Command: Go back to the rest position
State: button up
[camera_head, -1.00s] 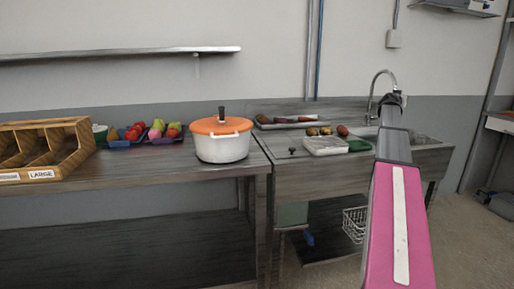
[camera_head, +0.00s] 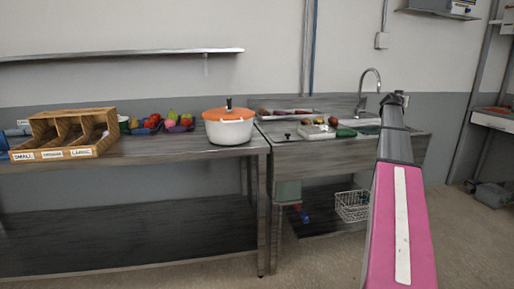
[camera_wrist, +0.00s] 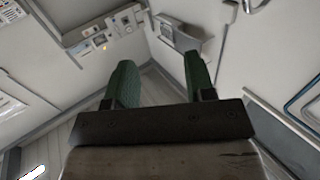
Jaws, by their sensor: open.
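My gripper (camera_wrist: 160,82) shows in the wrist view with its two green fingers spread apart and nothing between them. In the head view my arm rises in front of the sink unit on the right, and the gripper itself is hard to make out at its far end. No task object is named. The wrist view looks towards a room corner with walls and wall fittings, and no table surface is near the fingers.
A table holds a divided wooden box (camera_head: 66,135), fruit in trays (camera_head: 180,124) and a white pot with an orange lid (camera_head: 230,127). The sink unit has a tap (camera_head: 369,82) and a white tray (camera_head: 315,131). A wire basket (camera_head: 352,206) sits below. Floor shows in front.

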jog(key=s+a+f+n+g+y, duration=0.1)
jog(key=s+a+f+g+y, duration=0.15)
jog(key=a+f, duration=0.75)
jog(key=s+a+f+n+g+y, duration=0.15)
jog(key=s+a+f, duration=0.4)
jog(key=f, duration=0.75)
jog(key=s+a+f+n+g+y, duration=0.1)
jog(key=s+a+f+y, duration=0.1)
jog(key=a+f, duration=0.9)
jog(key=s+a+f+n+g+y, duration=0.2)
jog(key=s+a+f+g+y, duration=0.1)
jog(key=s+a+f, duration=0.7)
jog(key=s+a+f+n+g+y, duration=0.3)
jog(key=s+a+f+g, duration=0.1)
jog(key=s+a+f, duration=0.7)
jog(key=s+a, duration=0.3)
jog(key=s, duration=0.3)
jog(key=shift+s+f+g+y, duration=0.2)
jog(key=shift+s+g+y, duration=0.1)
jog(key=shift+g+y, duration=0.1)
jog(key=shift+n, duration=0.25)
jog(key=shift+c, duration=0.7)
jog(key=shift+w+d, duration=0.1)
jog(key=shift+d, duration=0.05)
